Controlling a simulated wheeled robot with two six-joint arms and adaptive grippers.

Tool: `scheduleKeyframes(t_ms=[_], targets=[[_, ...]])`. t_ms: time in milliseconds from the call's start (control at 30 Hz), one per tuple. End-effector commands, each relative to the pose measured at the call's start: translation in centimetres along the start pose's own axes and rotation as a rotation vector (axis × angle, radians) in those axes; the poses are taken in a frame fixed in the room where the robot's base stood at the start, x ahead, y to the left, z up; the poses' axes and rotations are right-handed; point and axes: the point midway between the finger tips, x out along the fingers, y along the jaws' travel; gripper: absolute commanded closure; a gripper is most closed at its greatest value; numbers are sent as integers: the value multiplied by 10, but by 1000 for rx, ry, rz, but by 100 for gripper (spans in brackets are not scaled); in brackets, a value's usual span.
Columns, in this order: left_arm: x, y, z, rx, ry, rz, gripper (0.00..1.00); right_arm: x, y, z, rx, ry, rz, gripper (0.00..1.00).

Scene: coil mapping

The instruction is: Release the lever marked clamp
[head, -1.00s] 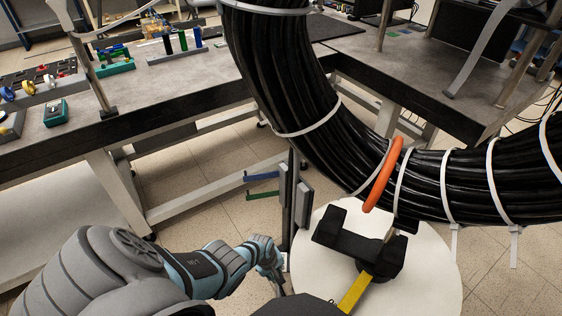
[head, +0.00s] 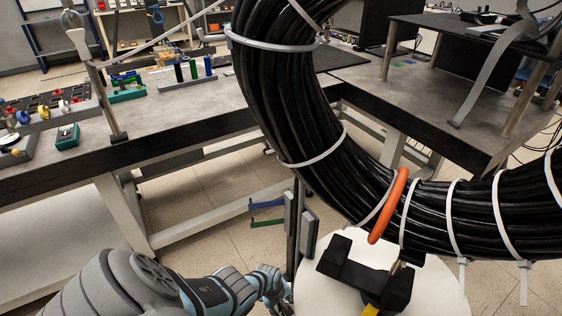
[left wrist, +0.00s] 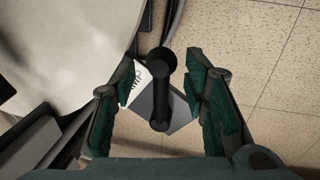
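In the left wrist view a black lever (left wrist: 160,98) with a round knob stands between the two green fingers of my left gripper (left wrist: 163,78). The fingers are apart, with gaps visible on both sides of the lever. A white label (left wrist: 141,80) on a grey plate beside the lever is partly covered; only its last letters, seemingly "MP", can be read. In the head view my left gripper (head: 278,300) is low in the picture, left of the white round surface (head: 318,292); the lever cannot be made out there. My right gripper is not in view.
A thick black cable bundle (head: 330,165) with white ties and an orange ring (head: 388,206) curves above a black cradle (head: 362,277). A grey post (head: 291,225) with blue and green bars stands near my left gripper. A workbench (head: 190,110) is behind.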

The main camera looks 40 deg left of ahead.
Motion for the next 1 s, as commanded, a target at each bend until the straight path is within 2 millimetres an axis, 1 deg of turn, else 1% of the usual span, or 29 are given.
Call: scheduleKeyframes(t_ms=[233, 367, 467, 700, 800, 1000], targets=[[-2, 0, -2, 1, 3, 3, 60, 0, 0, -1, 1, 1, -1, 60], [-9, 1, -4, 2, 1, 6, 60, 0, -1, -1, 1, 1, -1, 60], [-20, 0, -3, 4, 3, 5, 60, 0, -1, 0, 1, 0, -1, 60], [-60, -1, -2, 0, 3, 0, 60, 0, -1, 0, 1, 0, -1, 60], [-71, -1, -1, 0, 3, -1, 60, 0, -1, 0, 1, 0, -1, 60], [-76, -1, 0, 0, 1, -2, 60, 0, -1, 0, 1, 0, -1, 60]])
